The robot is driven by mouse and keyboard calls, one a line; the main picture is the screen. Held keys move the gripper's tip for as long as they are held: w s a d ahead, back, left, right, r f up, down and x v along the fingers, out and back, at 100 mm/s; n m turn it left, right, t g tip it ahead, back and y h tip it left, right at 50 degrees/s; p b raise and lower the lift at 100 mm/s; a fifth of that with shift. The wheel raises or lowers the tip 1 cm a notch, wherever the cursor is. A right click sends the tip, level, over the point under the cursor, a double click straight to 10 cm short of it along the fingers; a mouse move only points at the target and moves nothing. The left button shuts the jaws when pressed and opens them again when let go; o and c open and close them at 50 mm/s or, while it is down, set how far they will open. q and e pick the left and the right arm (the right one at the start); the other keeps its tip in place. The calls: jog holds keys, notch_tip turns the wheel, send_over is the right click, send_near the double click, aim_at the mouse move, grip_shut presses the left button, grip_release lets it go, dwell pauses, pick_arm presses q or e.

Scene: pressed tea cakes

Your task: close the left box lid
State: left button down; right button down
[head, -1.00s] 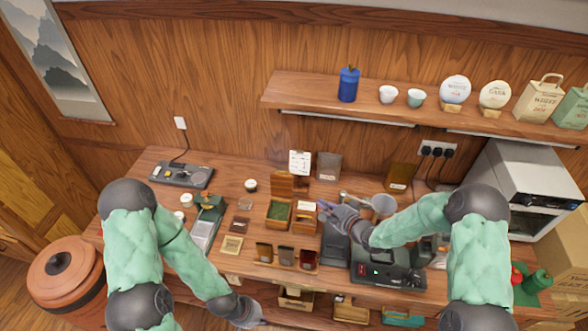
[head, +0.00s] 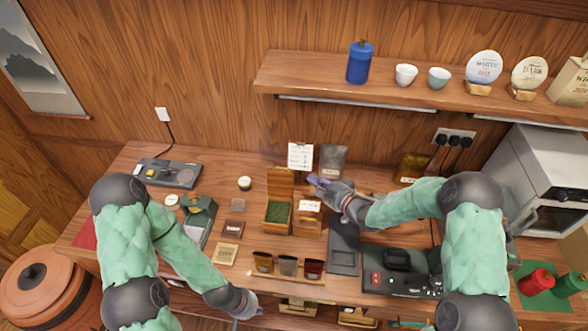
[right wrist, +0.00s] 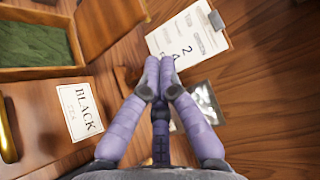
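The left box (head: 265,218) is a wooden box with dark green tea inside. Its lid (head: 280,182) stands open, upright at the back. In the right wrist view the box (right wrist: 45,72) is at the upper left, with the lid (right wrist: 108,22) beside it. My right gripper (head: 316,182) is to the right of the raised lid, apart from it. In the right wrist view its purple fingers (right wrist: 160,62) are together with nothing visible between them. My left gripper (head: 247,308) is low at the table's front edge; its fingers are too small to read.
A dark scale (head: 343,249) lies to the right.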

aim_at(281, 180)
jog(key=x, duration=1)
dwell(0.3)
jog(key=shift+s+a+t+b, duration=0.1)
jog(key=shift+s+t+b, duration=0.25)
jog(key=shift+b, duration=0.3)
